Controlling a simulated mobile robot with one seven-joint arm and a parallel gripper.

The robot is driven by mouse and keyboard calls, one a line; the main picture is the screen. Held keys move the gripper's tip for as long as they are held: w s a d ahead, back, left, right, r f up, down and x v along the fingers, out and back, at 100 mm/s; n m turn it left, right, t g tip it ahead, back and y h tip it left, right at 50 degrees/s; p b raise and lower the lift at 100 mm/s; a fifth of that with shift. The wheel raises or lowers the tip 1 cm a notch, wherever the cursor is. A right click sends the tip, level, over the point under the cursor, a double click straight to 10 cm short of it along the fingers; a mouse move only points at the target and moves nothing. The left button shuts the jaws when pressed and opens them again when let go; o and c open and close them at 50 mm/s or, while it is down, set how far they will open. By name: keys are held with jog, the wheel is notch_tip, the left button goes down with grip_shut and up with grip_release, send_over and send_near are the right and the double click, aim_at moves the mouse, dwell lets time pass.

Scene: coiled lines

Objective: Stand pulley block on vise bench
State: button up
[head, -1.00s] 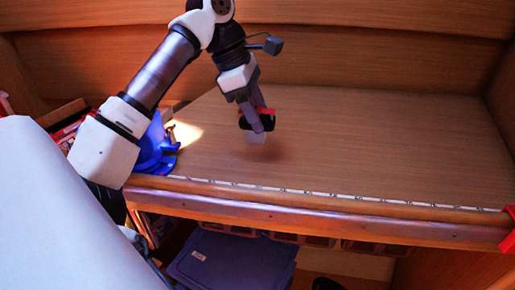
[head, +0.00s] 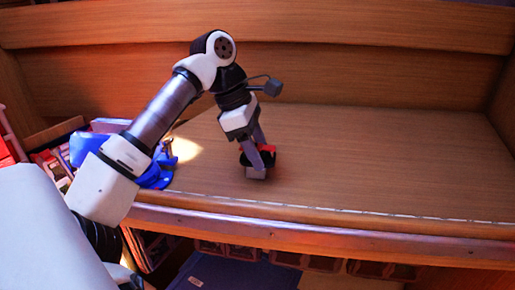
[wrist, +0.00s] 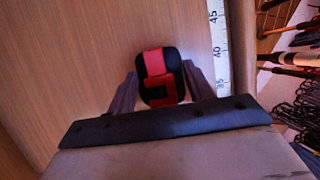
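The block is about upright, low over the front left-middle of the vise bench (head: 380,160), a wooden top. Whether its base touches the wood I cannot tell. The blue vise (head: 155,172) stands at the bench's left end, partly behind my arm.
A measuring tape (wrist: 218,45) runs along the bench's front edge, close beside the block. The bench is clear to the right. A wooden back wall (head: 350,70) rises behind. Coiled lines (wrist: 295,105) hang beyond the edge. A blue bin (head: 235,272) sits below.

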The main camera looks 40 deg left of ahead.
jog(key=o, duration=0.4)
jog(key=shift+r, duration=0.3)
jog(key=p+v, duration=0.1)
jog(key=v, duration=1)
jog(key=shift+r, duration=0.4)
jog(key=shift+s+a, duration=0.1)
jog(key=shift+s, duration=0.05)
